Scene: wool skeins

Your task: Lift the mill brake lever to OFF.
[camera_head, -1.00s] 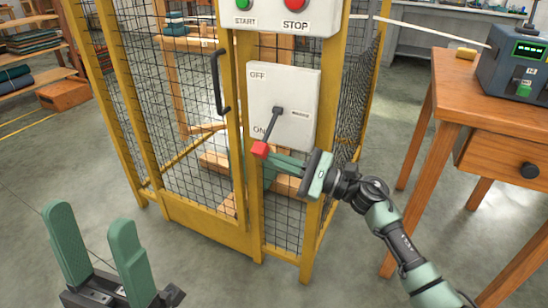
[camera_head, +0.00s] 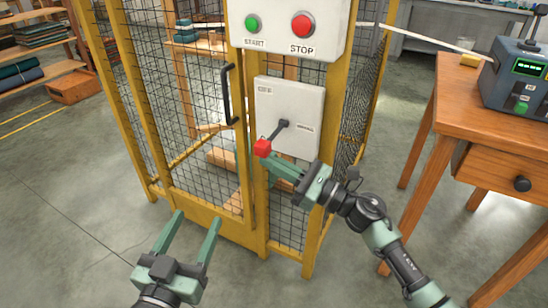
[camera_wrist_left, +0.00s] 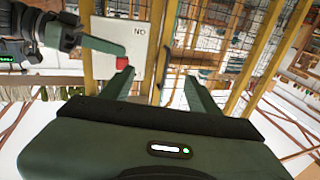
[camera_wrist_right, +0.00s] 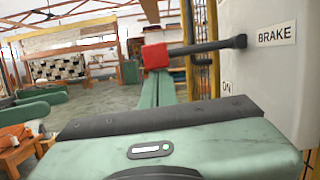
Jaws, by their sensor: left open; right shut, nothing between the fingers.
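The brake lever (camera_head: 275,134) is a dark bar on a white box (camera_head: 303,98), with a red knob (camera_head: 262,148) at its end. It slants down and left from its pivot. OFF is marked at the box's upper left. In the right wrist view the ON label (camera_wrist_right: 227,87) sits below the lever bar (camera_wrist_right: 205,47). My right gripper (camera_head: 270,162) is shut and empty, its fingertips just under the knob, seemingly touching it. The knob also shows in the left wrist view (camera_wrist_left: 122,62). My left gripper (camera_head: 196,217) is open and empty, low before the cage.
Above is a panel with a green START button (camera_head: 253,23) and a red STOP button (camera_head: 302,24). A wooden table (camera_head: 455,110) stands at the right.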

